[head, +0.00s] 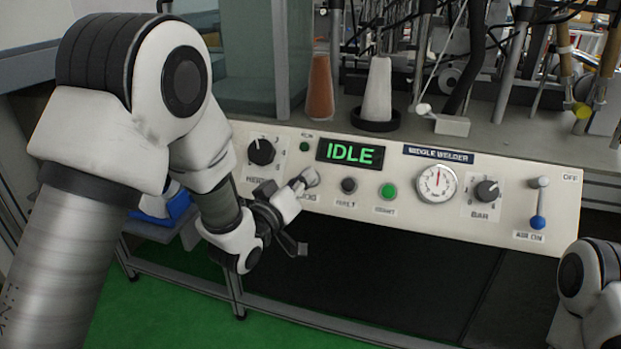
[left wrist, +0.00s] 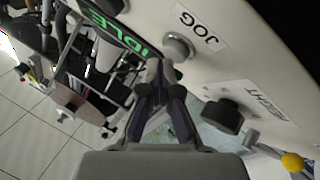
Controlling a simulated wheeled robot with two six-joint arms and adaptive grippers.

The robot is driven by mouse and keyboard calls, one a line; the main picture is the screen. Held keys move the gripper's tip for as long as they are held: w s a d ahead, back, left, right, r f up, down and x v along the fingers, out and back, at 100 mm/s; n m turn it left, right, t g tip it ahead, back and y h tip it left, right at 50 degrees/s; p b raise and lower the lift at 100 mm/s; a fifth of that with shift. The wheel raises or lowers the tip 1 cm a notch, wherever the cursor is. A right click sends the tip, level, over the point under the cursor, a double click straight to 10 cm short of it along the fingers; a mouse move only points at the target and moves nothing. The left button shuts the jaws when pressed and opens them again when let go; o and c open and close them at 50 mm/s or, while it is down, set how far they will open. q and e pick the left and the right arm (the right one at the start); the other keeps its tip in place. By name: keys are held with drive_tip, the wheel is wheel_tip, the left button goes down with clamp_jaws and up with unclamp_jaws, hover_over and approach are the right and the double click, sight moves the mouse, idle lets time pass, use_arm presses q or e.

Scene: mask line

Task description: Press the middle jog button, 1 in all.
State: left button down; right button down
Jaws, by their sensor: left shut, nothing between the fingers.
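The jog button (head: 310,177) is a round grey button on the cream control panel, below and left of the green IDLE display (head: 350,153). Its JOG label is partly covered by my left gripper in the head view. The button also shows in the left wrist view (left wrist: 178,46), next to a clear JOG label. My left gripper (head: 297,188) is shut and empty, its tips close to the button. In the left wrist view the shut fingertips (left wrist: 159,72) are just below the button. I cannot tell whether they touch it. My right gripper is out of view.
Left of the button is the HEIGHT knob (head: 262,151). To its right are a dark button (head: 348,185), a green button (head: 387,191), a gauge (head: 437,184), the BAR knob (head: 486,190) and a blue-tipped lever (head: 539,205). Spools and machine parts stand behind the panel.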

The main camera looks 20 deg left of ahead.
use_arm(q)
drive_tip(key=shift+w+f, duration=0.25)
drive_tip(key=shift+w, duration=0.05)
idle(0.4)
idle(0.3)
drive_tip(key=shift+s+r, duration=0.5)
drive_tip(key=shift+s, duration=0.1)
drive_tip(key=s+r+p, duration=0.1)
drive_tip(key=s, duration=0.1)
drive_tip(key=s+r+p, duration=0.1)
drive_tip(key=s+r, duration=0.1)
drive_tip(key=shift+r+p, duration=0.1)
drive_tip(key=shift+p, duration=0.2)
drive_tip(key=shift+w, duration=0.1)
idle(0.3)
